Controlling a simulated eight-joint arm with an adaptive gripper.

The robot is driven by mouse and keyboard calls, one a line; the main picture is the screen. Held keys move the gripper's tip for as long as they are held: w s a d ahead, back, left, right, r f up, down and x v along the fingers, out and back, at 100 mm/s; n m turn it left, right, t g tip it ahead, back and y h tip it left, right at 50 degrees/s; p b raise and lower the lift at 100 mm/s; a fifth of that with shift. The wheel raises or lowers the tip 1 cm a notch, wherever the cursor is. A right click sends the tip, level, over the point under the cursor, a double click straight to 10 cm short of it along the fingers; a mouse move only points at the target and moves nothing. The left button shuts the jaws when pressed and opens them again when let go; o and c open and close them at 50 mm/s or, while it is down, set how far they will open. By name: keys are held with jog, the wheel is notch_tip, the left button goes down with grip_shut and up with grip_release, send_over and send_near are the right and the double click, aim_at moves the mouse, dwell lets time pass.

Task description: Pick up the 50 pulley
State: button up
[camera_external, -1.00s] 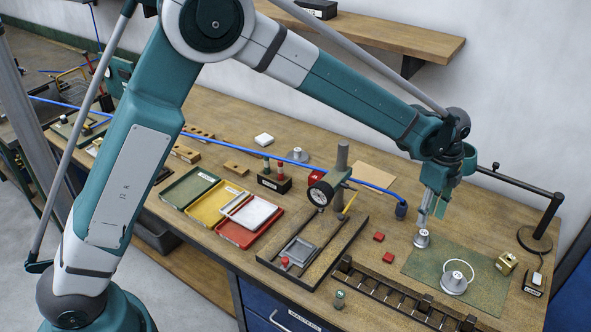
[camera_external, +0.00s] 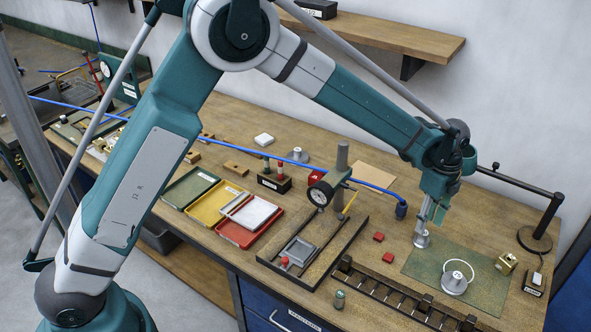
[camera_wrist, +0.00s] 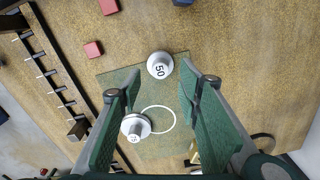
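The 50 pulley (camera_wrist: 160,66) is a small light grey stepped disc with "50" on its top. It sits at the edge of the green mat (camera_wrist: 118,78). In the external view the pulley (camera_external: 421,240) is right below my gripper (camera_external: 433,215). In the wrist view my gripper (camera_wrist: 160,82) is open, its two green-padded fingers spread apart. The pulley lies in line with the gap, just beyond the fingertips. I cannot tell whether any finger touches it. A second, wider pulley (camera_external: 454,283) sits on the mat; its label is hard to read in the wrist view (camera_wrist: 134,128).
A white ring (camera_wrist: 171,111) shows on the mat beside the second pulley. Two red blocks (camera_external: 379,237) lie left of the mat. A dark rack (camera_external: 385,291) runs along the front, a brass block (camera_external: 506,263) is at right, and a lamp-like stand (camera_external: 535,238) rises behind it.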

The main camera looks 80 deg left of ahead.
aim_at(422, 238)
jog(key=shift+f, duration=0.25)
jog(key=shift+f, duration=2.55)
jog(key=c, duration=1)
